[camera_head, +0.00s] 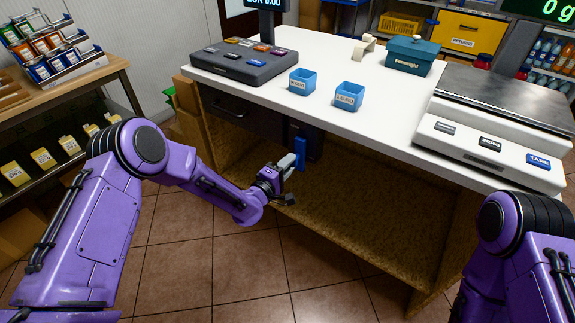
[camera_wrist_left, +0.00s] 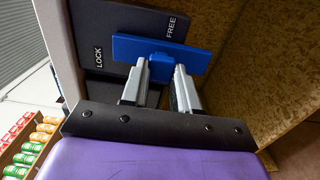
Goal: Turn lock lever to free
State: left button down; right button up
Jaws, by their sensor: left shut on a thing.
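The blue lock lever (camera_head: 300,152) is on a dark plate under the counter's front edge. In the head view it stands upright. In the left wrist view the blue lever (camera_wrist_left: 160,52) lies across a dark plate (camera_wrist_left: 140,22) marked LOCK on the left and FREE towards the upper right. My left gripper (camera_head: 290,164) is at the lever. In the left wrist view its two grey fingers (camera_wrist_left: 160,82) are shut on the lever. Part of the lever is hidden behind the fingers. Only a purple part of my right arm shows at the right; its gripper is out of view.
The white counter (camera_head: 320,60) overhangs a chipboard-lined space. A dark drawer (camera_head: 240,112) sits left of the lever. Two blue cups, a key panel (camera_head: 245,62), a teal box (camera_head: 411,56) and a scale (camera_head: 490,135) stand on top. The tiled floor in front is clear.

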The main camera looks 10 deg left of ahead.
pick_arm(q)
jog(key=c, duration=0.8)
grip_release()
jog(key=shift+c, duration=0.2)
jog(key=v, duration=1)
jog(key=shift+s+b, duration=0.25)
jog(key=shift+b, duration=0.05)
jog(key=shift+a+f, duration=0.1)
